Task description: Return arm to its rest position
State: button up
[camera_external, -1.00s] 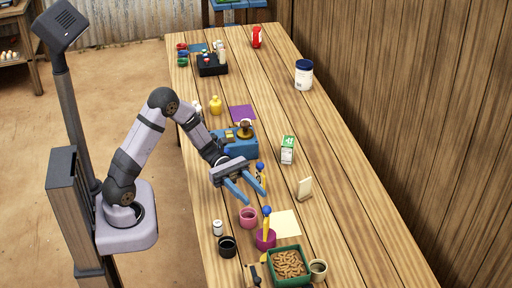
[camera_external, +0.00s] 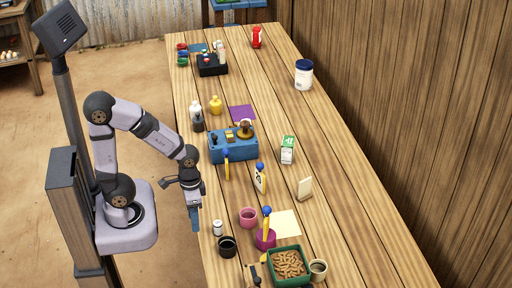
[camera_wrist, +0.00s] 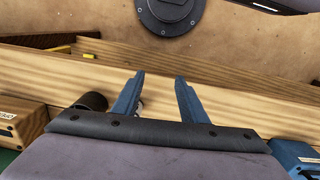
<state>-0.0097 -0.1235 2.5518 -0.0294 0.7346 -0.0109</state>
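My gripper (camera_external: 195,219) is at the table's left edge, pointing down, with nothing seen between its fingers. In the wrist view its two blue fingers (camera_wrist: 160,90) stand apart and empty. My arm is folded back toward its base, with the elbow high. The wooden table (camera_external: 345,215) lies to the right of the gripper.
A blue box (camera_external: 234,146) stands right of my forearm. Near the gripper are a pink cup (camera_external: 248,217), a white jar (camera_external: 217,228) and a black cup (camera_external: 227,246). A green tray (camera_external: 290,281) of brown pieces is at the front.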

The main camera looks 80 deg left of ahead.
jog(key=shift+w+a, duration=0.15)
jog(key=shift+r, duration=0.15)
notch_tip(320, 180, up, 8)
jog(key=p, duration=0.8)
